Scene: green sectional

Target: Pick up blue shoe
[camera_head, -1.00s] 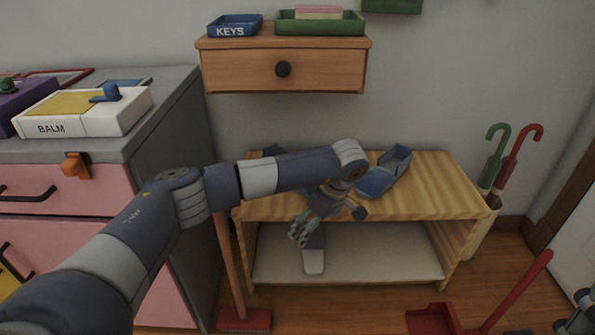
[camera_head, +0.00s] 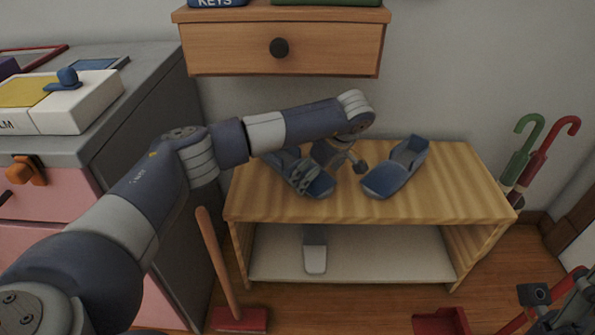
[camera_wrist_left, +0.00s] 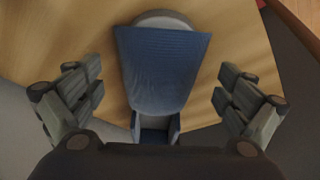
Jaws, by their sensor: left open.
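Two blue shoes stand on the wooden bench. The left blue shoe (camera_head: 320,186) is partly hidden by my left arm and gripper; the right blue shoe (camera_head: 396,170) is fully in view. My left gripper (camera_head: 304,180) is open above the left shoe, apart from the right one. In the left wrist view, a blue shoe (camera_wrist_left: 160,70) with a pale grey end lies between the spread fingers of my left gripper (camera_wrist_left: 162,95), with a gap on both sides. Part of my right gripper (camera_head: 550,302) shows at the lower right edge; its fingers are unclear.
The wooden bench (camera_head: 455,195) has a lower shelf holding a grey object (camera_head: 315,252). A drawer unit (camera_head: 230,48) hangs above it. A grey-topped pink cabinet (camera_head: 140,105) stands left. Umbrellas (camera_head: 530,155) stand right. A red broom (camera_head: 218,265) and red dustpan (camera_head: 440,322) are below.

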